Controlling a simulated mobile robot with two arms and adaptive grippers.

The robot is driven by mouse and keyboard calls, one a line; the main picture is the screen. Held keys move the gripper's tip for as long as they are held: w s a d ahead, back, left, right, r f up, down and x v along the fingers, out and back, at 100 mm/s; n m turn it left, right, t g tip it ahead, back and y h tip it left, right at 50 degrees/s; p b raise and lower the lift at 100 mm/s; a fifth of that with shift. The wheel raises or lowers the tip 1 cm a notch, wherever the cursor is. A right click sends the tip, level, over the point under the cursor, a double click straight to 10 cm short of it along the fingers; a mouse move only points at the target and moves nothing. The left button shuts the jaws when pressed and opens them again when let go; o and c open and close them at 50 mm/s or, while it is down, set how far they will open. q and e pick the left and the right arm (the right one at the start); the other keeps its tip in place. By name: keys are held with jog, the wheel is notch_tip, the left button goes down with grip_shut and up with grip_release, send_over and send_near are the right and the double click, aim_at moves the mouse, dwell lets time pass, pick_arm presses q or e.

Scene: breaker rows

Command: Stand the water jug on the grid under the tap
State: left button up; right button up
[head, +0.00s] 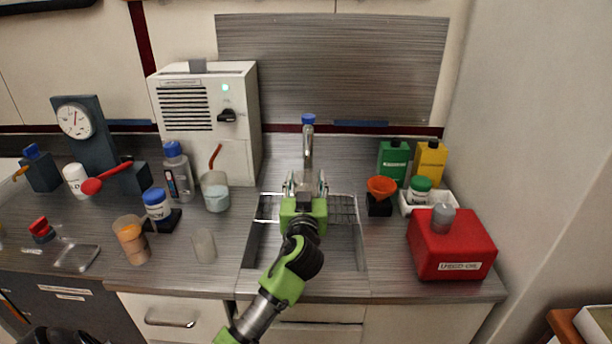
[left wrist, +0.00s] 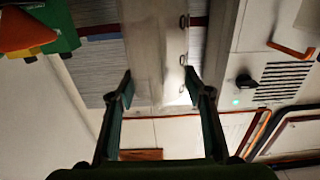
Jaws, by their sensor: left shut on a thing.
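The tap (head: 308,143) is a grey upright spout with a blue top behind the sink. The wire grid (head: 343,209) lies across the back of the sink. My left gripper (head: 305,186) is over the grid, in front of the tap, and shut on a pale see-through thing, which I take to be the water jug. The jug (left wrist: 165,65) shows between the fingers in the left wrist view, seen upside down. In the head view my gripper hides most of it, and I cannot tell whether its base touches the grid. My right gripper is not in view.
Right of the sink are an orange funnel (head: 381,187), green (head: 393,160) and yellow (head: 431,160) containers and a red box (head: 451,248). The front of the sink (head: 335,255) is clear.

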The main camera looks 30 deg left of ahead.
aim_at(307, 179)
pick_arm(q)
jog(key=x, duration=0.5)
jog(key=shift+w+r+p, duration=0.1)
jog(key=shift+w+p, duration=0.05)
jog(key=shift+p, duration=0.2)
jog(key=shift+w+a, duration=0.3)
jog(key=shift+w, duration=0.1)
notch_tip(307, 179, down, 3)
jog(key=shift+f, duration=0.4)
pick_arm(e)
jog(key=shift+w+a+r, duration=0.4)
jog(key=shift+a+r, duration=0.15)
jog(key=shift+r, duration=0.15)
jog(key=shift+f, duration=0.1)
pick_arm(q)
jog(key=shift+f, duration=0.15)
jog(key=o, duration=1.3)
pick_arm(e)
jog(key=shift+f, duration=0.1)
